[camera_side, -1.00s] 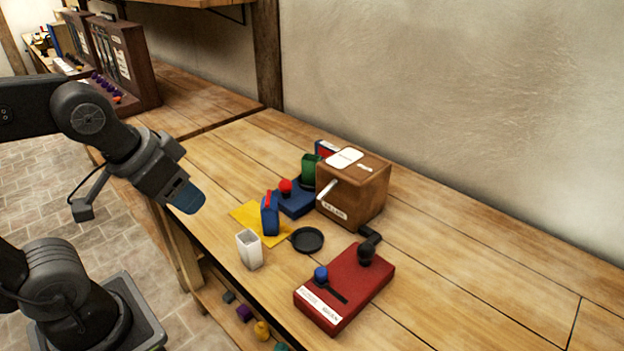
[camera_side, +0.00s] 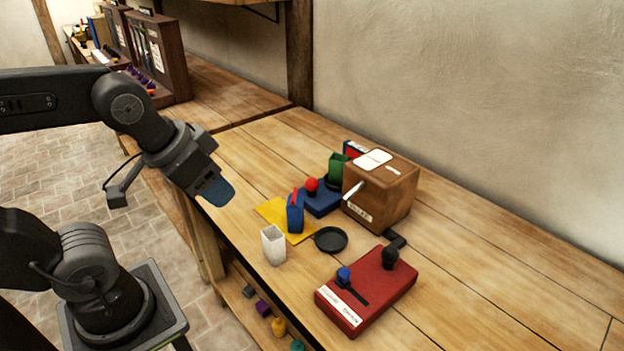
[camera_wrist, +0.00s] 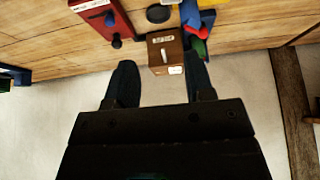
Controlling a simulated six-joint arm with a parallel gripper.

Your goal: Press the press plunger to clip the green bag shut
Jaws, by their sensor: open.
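A blue press block (camera_side: 322,202) with a red ball-topped plunger (camera_side: 311,184) sits mid-bench. The green bag (camera_side: 338,166) stands upright at its far end, by the brown box; its lower part is partly hidden. In the wrist view, the red ball (camera_wrist: 203,33) and green bag (camera_wrist: 198,47) show at the top, right of the brown box. My gripper (camera_side: 217,191) hangs above the bench's front edge, left of the press and well apart from it. In the wrist view its two fingers (camera_wrist: 160,74) are spread with nothing between them.
A brown crank box (camera_side: 381,190) stands right of the press. A blue bag with a red top (camera_side: 295,213) stands on a yellow sheet (camera_side: 271,209). A white container (camera_side: 273,246), black dish (camera_side: 331,239) and red box with knobs (camera_side: 368,293) are nearer. The bench's right side is clear.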

